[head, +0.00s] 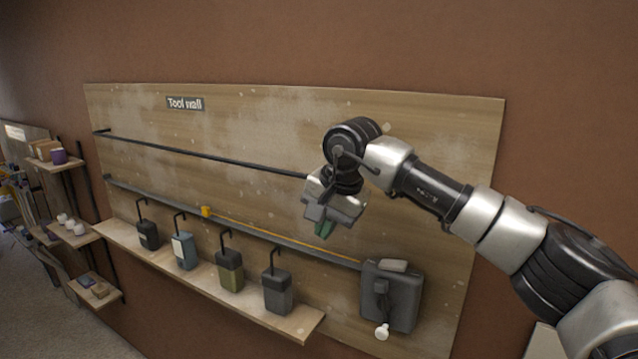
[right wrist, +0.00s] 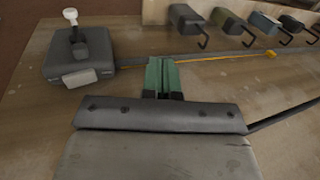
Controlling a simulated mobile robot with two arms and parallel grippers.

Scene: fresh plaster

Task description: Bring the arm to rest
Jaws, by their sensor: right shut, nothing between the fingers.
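My right arm reaches in from the right in the head view, in front of the tool wall board (head: 470,130). My right gripper (head: 324,230) hangs with its green fingers pointing down, over the middle right of the board. In the right wrist view the green fingers of my right gripper (right wrist: 162,76) lie together with nothing between them. It touches none of the tools that I can see. My left gripper is not in view.
A grey box (head: 400,305) with a white knob is on the board at lower right. Several hooked tools stand along a wooden shelf (head: 307,325). Two dark rails (head: 215,155) cross the board, with a yellow clip (head: 206,211) on the lower one. Small shelves (head: 85,235) are at left.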

